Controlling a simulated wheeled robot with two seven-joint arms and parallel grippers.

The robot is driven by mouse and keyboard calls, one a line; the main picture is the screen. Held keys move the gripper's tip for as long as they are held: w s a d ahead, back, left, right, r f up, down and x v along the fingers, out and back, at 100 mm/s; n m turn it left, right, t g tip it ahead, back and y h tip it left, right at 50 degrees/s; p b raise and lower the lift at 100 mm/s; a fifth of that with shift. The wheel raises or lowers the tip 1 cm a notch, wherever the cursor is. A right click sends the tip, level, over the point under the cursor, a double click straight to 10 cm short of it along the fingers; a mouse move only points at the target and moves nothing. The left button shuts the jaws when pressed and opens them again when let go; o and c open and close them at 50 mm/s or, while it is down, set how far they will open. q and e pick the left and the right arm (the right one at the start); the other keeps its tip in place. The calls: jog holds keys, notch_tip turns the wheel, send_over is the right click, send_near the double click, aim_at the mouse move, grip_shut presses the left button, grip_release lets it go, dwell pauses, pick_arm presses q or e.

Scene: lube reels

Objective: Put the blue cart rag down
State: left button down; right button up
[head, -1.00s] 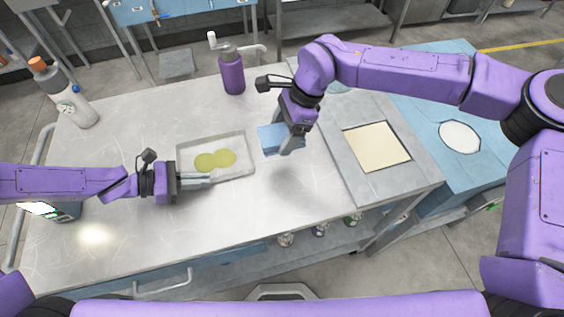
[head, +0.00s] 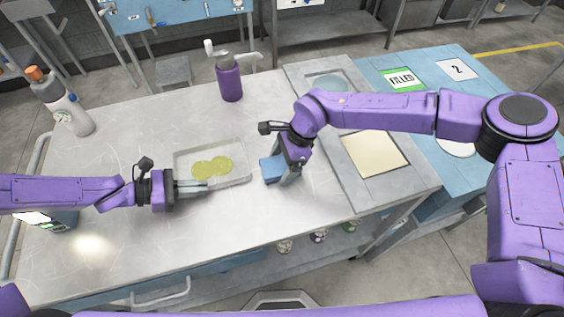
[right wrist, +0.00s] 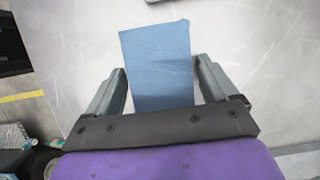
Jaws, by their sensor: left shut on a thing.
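The blue rag (head: 272,168) lies on the grey worktop, just right of the shallow tray; it also shows in the right wrist view (right wrist: 158,62). My right gripper (head: 287,179) is low over the rag. In the right wrist view its fingers (right wrist: 160,88) stand apart on either side of the rag, with light gaps beside it, so it looks open. The shallow tray (head: 240,181) holds yellow-green round patches (head: 213,166). My left gripper (head: 206,186) is shut on the tray's near left edge.
A purple bottle (head: 229,82) stands behind the tray. A white bottle with an orange cap (head: 70,108) stands at the back left. The front middle worktop is clear.

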jog(key=shift+o, duration=0.2)
jog(key=shift+r, duration=0.2)
jog(key=v, duration=1.2)
jog(key=shift+d+f, duration=0.1)
jog(key=s+a+f+n+t+h, duration=0.1)
jog(key=s+a+n+t+h, duration=0.15)
jog(key=a+h, duration=0.6)
jog(key=d+f, duration=0.1)
jog(key=f, duration=0.2)
jog(key=d+f+m, duration=0.1)
jog(key=f, duration=0.2)
jog(key=w+d+f+m, duration=0.1)
jog(key=f, duration=0.3)
jog(key=shift+f+m, duration=0.15)
jog(key=shift+m, duration=0.1)
